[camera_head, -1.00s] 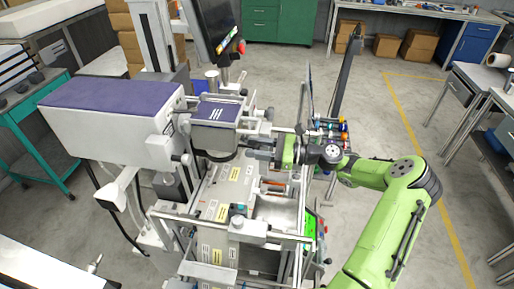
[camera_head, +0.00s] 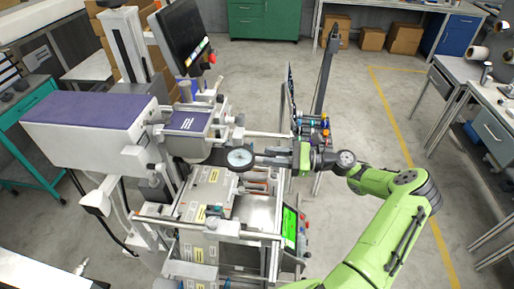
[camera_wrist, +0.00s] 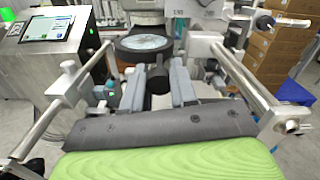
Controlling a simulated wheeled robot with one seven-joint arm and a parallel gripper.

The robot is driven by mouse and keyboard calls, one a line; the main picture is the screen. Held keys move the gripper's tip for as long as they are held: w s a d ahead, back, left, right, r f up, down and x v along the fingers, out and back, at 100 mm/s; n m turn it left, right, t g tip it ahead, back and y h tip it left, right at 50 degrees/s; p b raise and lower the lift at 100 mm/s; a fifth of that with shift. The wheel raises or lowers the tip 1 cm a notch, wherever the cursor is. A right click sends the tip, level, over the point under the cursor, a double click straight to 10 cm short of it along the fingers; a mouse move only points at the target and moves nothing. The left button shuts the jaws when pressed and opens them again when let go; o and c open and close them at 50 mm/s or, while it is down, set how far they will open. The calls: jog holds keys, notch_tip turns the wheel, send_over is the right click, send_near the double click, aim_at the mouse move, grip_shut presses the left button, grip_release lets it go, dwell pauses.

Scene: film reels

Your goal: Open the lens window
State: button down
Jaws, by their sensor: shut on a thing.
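The lens window is a dark round frame with pale glass (camera_head: 240,157), beside the purple-topped lens housing (camera_head: 187,122). It sits swung out to the right of the housing, with its glass facing up. In the wrist view the lens window (camera_wrist: 146,43) is ahead of my gripper, with a short dark handle (camera_wrist: 159,78) pointing toward me. My gripper (camera_head: 266,159) reaches in from the right. In the wrist view my gripper's fingers (camera_wrist: 158,84) lie on both sides of the handle and are shut on it.
A metal rail (camera_head: 268,134) runs behind my gripper, and another rail (camera_head: 205,226) crosses in front. A green-lit screen (camera_head: 290,227) stands at the machine's right side. A monitor (camera_head: 180,35) stands behind.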

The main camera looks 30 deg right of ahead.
jog(key=shift+s+d, duration=0.25)
jog(key=shift+d, duration=0.2)
jog(key=shift+s+d, duration=0.2)
jog(key=c, duration=0.9)
grip_release()
jog(key=shift+w+a, duration=0.1)
jog(key=b+v, duration=0.1)
jog(key=v, duration=1.5)
